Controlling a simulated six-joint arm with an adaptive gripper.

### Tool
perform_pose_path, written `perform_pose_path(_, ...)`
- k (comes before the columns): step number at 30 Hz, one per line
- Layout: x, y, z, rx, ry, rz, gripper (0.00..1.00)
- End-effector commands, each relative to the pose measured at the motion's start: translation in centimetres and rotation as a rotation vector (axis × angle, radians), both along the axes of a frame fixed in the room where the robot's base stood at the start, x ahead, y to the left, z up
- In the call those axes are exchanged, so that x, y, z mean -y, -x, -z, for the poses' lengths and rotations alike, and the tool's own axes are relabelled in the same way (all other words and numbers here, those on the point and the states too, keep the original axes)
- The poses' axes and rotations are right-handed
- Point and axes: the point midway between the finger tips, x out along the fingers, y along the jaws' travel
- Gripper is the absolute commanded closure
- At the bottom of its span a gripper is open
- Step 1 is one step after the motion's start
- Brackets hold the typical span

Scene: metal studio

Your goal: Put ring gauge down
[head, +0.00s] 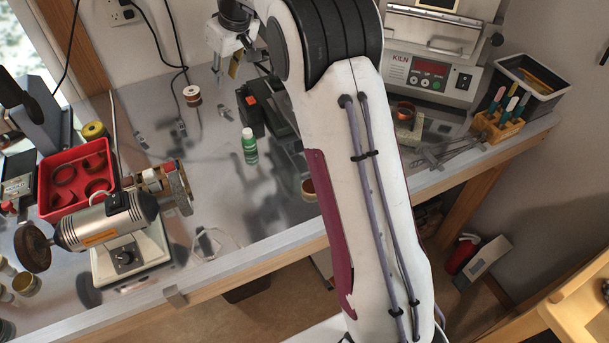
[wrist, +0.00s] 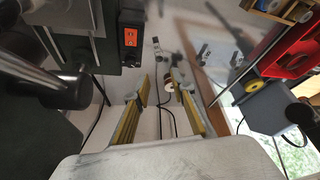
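My gripper (head: 232,62) hangs over the back of the grey bench, left of the arm's big joint. In the wrist view its two yellow-lined fingers (wrist: 159,80) are apart, with nothing held between them. I cannot pick out the ring gauge for certain. Copper-coloured rings lie in the red tray (head: 48,190) at the left. One ring (head: 308,188) stands on the bench beside my arm, partly hidden by it. Another ring (head: 404,108) sits on a pale block near the kiln.
A polishing motor (head: 108,220) stands front left. The kiln (head: 430,75) and tool block (head: 498,125) are at right. Bare bench (head: 215,160) lies mid-left.

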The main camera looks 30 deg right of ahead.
Motion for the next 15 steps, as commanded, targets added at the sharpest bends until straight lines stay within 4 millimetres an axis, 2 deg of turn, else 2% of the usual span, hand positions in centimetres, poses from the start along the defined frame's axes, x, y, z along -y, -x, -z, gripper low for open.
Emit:
perform_pose_path(8, -0.2, 3.3, -3.2, 0.007, 0.002, 0.030, 0.75)
perform_pose_path(15, -0.3, 8.0, -6.4, 0.014, 0.002, 0.073, 0.75)
